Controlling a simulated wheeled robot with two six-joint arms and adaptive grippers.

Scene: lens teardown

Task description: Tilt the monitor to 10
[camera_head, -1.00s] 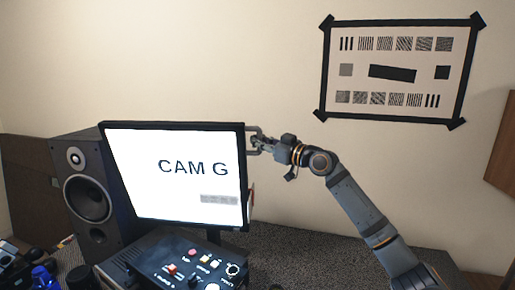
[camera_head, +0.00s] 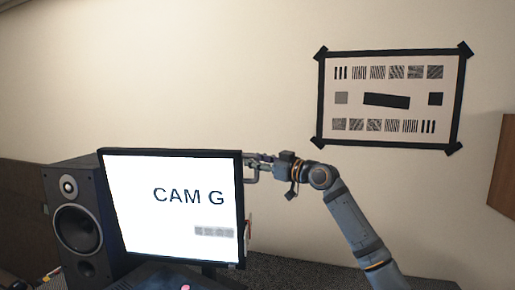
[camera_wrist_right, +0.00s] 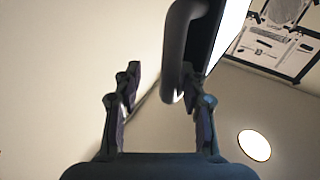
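The monitor (camera_head: 175,180) has a black frame and a bright white screen reading "CAM G", left of centre in the head view. A handle-like bar (camera_head: 250,170) sticks out at its right edge, near the top. My right gripper (camera_head: 262,160) is at this bar. In the right wrist view, the dark rounded bar (camera_wrist_right: 174,60) comes down between the two fingers of my right gripper (camera_wrist_right: 160,85), nearer the right finger. The fingers are apart, with a gap beside the bar. I see no tilt reading. My left gripper is not in view.
A speaker (camera_head: 78,225) stands close to the monitor's left side. The top of a control box (camera_head: 155,277) shows below the screen. A test chart (camera_head: 390,100) hangs on the wall at the right. The wall between monitor and chart is bare.

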